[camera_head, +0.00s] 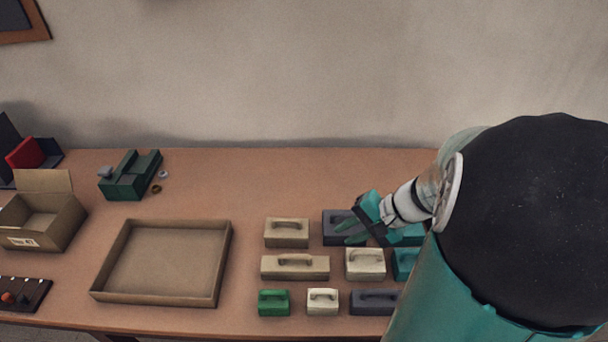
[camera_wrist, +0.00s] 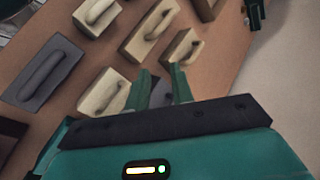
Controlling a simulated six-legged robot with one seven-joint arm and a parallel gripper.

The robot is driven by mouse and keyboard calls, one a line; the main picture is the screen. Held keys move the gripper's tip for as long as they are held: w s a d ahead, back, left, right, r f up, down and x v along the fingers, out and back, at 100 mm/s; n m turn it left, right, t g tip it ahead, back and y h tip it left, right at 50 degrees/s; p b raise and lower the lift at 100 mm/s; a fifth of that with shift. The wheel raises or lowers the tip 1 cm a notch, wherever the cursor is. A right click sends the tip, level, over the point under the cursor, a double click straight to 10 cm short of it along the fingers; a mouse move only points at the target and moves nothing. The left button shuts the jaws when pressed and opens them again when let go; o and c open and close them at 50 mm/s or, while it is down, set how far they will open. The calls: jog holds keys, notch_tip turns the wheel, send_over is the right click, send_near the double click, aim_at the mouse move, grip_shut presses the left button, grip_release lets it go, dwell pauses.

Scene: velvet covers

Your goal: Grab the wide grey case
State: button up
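Two grey cases with arched handles are in the head view. The back one (camera_head: 330,227) is partly covered by my gripper. The front one (camera_head: 373,308) has its right end against my arm's outline. In the wrist view the front grey case (camera_wrist: 38,87) looks long and lies left of my fingers, clear of them. The back grey case (camera_wrist: 160,94) shows only in part, between and beyond my fingertips. My gripper (camera_head: 350,231) is over the back grey case. Its two teal fingers (camera_wrist: 165,84) are apart, with nothing visibly held. I cannot tell whether they touch that case.
Beige cases (camera_head: 286,233) and (camera_head: 295,268), cream cases (camera_head: 365,264) and (camera_head: 322,302), a green case (camera_head: 273,303) and teal cases (camera_head: 404,264) stand close around. An empty shallow tray (camera_head: 224,265) lies left. An open carton (camera_head: 65,222) and green vise-like object (camera_head: 130,180) are further left.

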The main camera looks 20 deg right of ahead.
jog(key=s+d+f+m+t+h, duration=0.1)
jog(key=d+f+m+t, duration=0.1)
jog(key=d+m+t, duration=0.3)
jog(key=s+d+f+m+t, duration=0.1)
jog(key=d+f+m+t, duration=0.1)
jog(key=d, duration=0.6)
jog(key=shift+m, duration=0.3)
jog(key=x, duration=1.3)
jog(key=shift+w, duration=0.35)
grip_shut()
